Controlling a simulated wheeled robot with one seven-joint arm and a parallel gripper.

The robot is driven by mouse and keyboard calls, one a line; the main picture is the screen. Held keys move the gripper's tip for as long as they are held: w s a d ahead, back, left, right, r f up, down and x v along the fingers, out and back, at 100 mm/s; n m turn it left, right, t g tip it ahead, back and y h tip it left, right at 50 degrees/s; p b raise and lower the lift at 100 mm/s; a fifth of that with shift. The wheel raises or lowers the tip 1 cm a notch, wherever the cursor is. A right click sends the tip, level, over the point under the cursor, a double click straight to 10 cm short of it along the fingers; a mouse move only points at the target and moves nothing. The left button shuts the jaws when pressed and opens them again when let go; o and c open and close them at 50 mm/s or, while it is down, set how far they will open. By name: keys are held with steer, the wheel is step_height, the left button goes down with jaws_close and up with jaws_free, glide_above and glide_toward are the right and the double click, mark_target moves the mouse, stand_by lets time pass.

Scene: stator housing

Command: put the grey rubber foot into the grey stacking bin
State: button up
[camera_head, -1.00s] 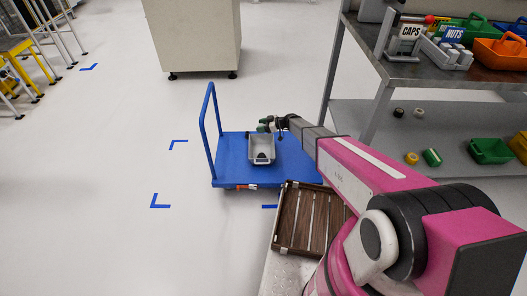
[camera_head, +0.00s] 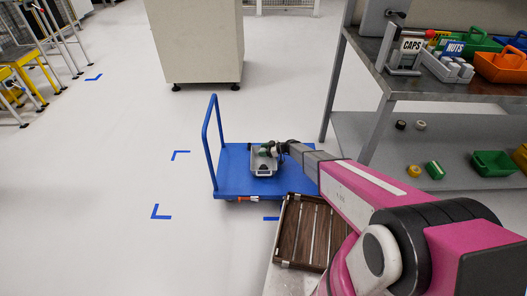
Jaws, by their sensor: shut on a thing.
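The grey stacking bin (camera_head: 263,171) stands on the deck of the blue platform trolley (camera_head: 234,182). My gripper (camera_head: 264,153) is low over the far part of the bin, at the end of my arm reaching in from the right. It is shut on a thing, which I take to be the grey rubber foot. The foot itself is too small and too covered by the gripper to make out. I cannot tell whether it touches the bin's floor.
The trolley's blue handle (camera_head: 207,135) rises at the left. A metal workbench (camera_head: 450,88) with bins stands at the right.

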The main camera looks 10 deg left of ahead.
steer(key=shift+f, duration=0.6)
steer(key=o, duration=0.9)
steer(key=shift+r, duration=0.3)
steer(key=v, duration=1.2)
steer(key=shift+r, duration=0.35)
steer(key=shift+s, duration=0.1)
